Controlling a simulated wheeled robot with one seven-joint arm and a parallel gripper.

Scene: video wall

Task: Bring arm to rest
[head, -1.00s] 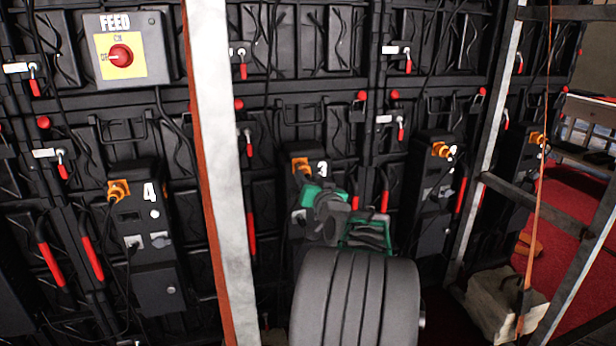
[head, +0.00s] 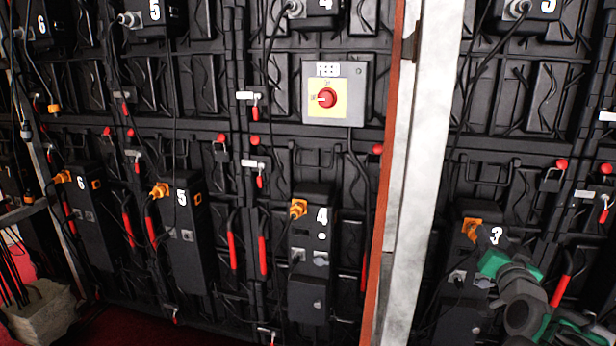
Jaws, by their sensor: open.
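My arm, grey with green parts (head: 525,300), reaches in from the lower right corner toward the black unit numbered 3 (head: 462,290). My gripper (head: 490,240) is open at the arm's far end, small and dark. It appears close to the orange connector (head: 468,228) at the top of unit 3. I cannot tell whether it touches the connector or only overlaps it in the picture. The jaws are hard to make out, and I see nothing held in them.
A pale metal post with a red-brown edge (head: 410,190) stands between the arm and unit 4 (head: 312,255). Units 5 (head: 185,245) and 6 (head: 95,230) line the wall leftward. A grey switch box with a red knob (head: 338,115) is above. A pale sack (head: 40,315) lies lower left.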

